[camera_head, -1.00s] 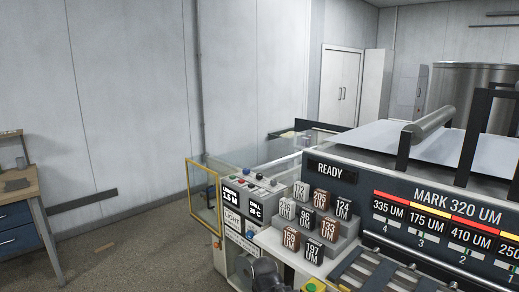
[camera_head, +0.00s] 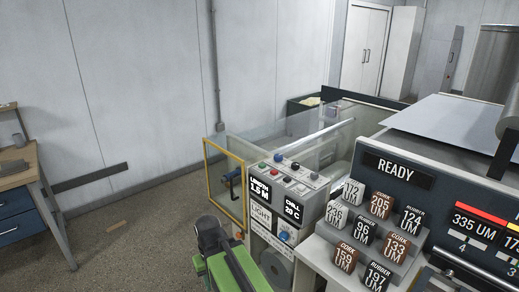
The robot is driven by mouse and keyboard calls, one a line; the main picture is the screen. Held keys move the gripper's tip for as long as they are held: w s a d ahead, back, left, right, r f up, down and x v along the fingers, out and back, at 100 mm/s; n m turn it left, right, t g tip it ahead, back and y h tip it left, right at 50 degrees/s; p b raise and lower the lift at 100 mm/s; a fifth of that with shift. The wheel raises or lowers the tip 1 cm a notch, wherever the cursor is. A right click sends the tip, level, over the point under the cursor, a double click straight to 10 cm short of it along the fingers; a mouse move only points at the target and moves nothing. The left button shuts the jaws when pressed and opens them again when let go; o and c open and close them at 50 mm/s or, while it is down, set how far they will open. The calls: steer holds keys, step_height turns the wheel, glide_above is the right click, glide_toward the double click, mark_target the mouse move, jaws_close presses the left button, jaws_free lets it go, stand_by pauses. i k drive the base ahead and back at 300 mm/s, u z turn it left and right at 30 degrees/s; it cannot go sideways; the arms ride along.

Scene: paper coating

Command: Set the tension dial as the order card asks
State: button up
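A round dial (camera_head: 285,237) with some blue on it sits on the front of the pale control cabinet, right of a white card reading LIGHT (camera_head: 261,215). Its setting is too small to read. I cannot tell whether the LIGHT card is the order card. My green arm (camera_head: 236,270) with its dark joint rises at the bottom, left of the cabinet and apart from the dial in the picture. The fingers of my gripper do not show.
Above the dial are displays reading LENGTH 1.5 M (camera_head: 261,191) and CHILL 20 C (camera_head: 292,208), with coloured buttons on top. Labelled blocks (camera_head: 367,231) stand on steps to the right, under a READY display (camera_head: 395,169).

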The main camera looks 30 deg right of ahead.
mark_target(294, 167)
steer(key=u, duration=0.15)
steer(key=i, duration=1.7)
steer(key=z, duration=0.3)
